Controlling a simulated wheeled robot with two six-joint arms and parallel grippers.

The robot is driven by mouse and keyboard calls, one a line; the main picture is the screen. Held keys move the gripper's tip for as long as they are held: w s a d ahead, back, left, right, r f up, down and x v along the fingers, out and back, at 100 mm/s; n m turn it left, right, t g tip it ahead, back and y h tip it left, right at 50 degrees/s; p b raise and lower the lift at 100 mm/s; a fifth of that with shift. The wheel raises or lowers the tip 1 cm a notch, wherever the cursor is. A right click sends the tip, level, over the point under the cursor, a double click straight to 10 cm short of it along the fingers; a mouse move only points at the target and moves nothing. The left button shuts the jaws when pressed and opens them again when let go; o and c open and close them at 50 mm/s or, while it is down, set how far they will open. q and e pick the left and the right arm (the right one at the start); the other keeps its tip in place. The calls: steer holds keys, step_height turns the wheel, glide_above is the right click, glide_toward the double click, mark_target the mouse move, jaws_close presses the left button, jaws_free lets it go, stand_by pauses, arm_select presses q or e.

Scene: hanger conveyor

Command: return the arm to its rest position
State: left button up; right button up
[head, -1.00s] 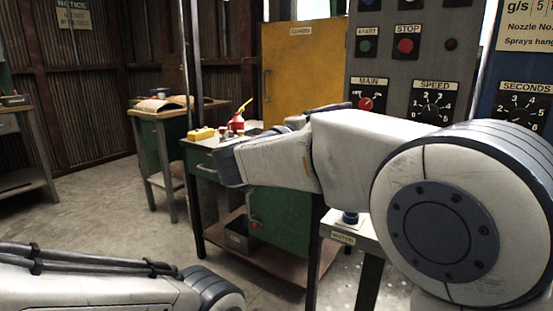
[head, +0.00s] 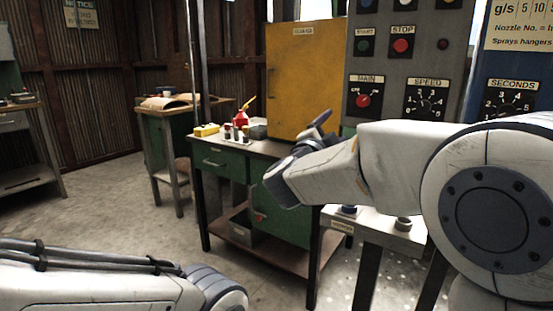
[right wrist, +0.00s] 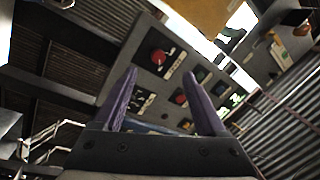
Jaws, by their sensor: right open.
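My right arm comes in from the right in the head view, bent at the elbow. Its gripper (head: 318,124) is mostly hidden behind the wrist, with a dark finger showing in front of the yellow cabinet. In the right wrist view the two purple fingers (right wrist: 160,100) stand apart with nothing between them. Behind them is the grey control panel, tilted in that view. My left arm lies low at the left of the head view; its gripper is outside the frame.
The grey control panel (head: 384,75) with START, STOP, MAIN and SPEED controls stands behind the right arm. The yellow cabinet (head: 299,85) is beside it. A green workbench (head: 222,161) carries a red can (head: 241,118) and a yellow object (head: 206,130). Open floor lies at left.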

steer(key=s+f+n+g+y, duration=0.3)
steer(key=f+n+y, duration=0.3)
steer(key=f, duration=0.5)
steer(key=s+f+n+g+y, duration=0.2)
steer(key=f+n+g+y, duration=0.15)
steer(key=f+n, duration=0.6)
steer(key=s+d+f+n+g, duration=0.1)
steer(key=s+d+f+g, duration=0.25)
steer(key=s+f, duration=0.55)
steer(key=s+d+f+n+g, duration=0.1)
steer(key=s+d+f+g, duration=0.2)
steer(key=s+f+g, duration=0.55)
steer(key=s+a+r+n+t+y, duration=0.1)
steer(key=s+a+r+n, duration=0.3)
steer(key=s+a, duration=0.35)
steer(key=s+a+r+n, duration=0.4)
steer(key=s+a, duration=0.3)
steer(key=s, duration=0.2)
step_height(320, 180, up, 32)
steer(key=p, duration=3.2)
steer(key=shift+w+r, duration=0.2)
steer(key=shift+w, duration=0.05)
steer(key=shift+m, duration=0.25)
steer(key=shift+c, duration=0.3)
